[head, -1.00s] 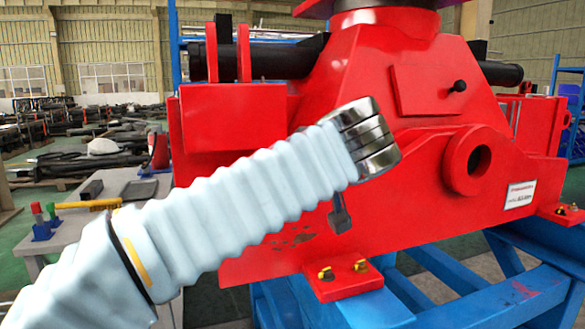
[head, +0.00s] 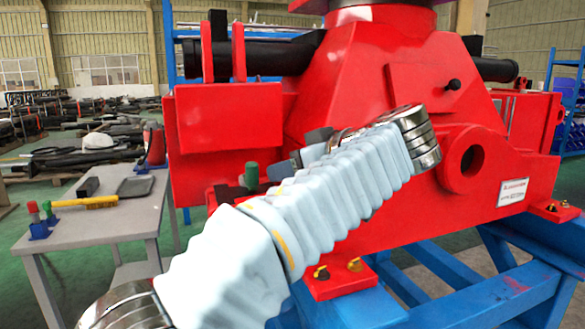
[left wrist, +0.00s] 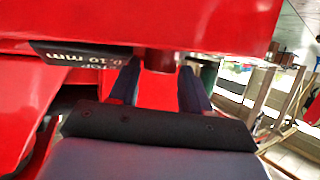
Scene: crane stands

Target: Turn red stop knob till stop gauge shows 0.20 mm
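The stop gauge (left wrist: 88,66) is a black label plate under a red beam in the left wrist view. Its white text reads about 0.10 mm. A dark red knob (left wrist: 160,60) shows just right of it, below the beam. My left gripper (left wrist: 160,82) is open, its two dark fingers on either side of the red knob with narrow gaps visible. In the head view my left gripper (head: 283,171) is mostly hidden behind my arm and points left. A green knob (head: 252,174) is by its tip; a green part (left wrist: 208,74) also shows behind the right finger. My right gripper is not in view.
The big red crane stand (head: 370,80) rests on a blue frame (head: 455,305). A grey table (head: 110,218) at left holds a yellow-handled brush (head: 88,202), a dark tray (head: 135,187) and a small red-and-green holder (head: 40,220). Green floor lies between table and stand.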

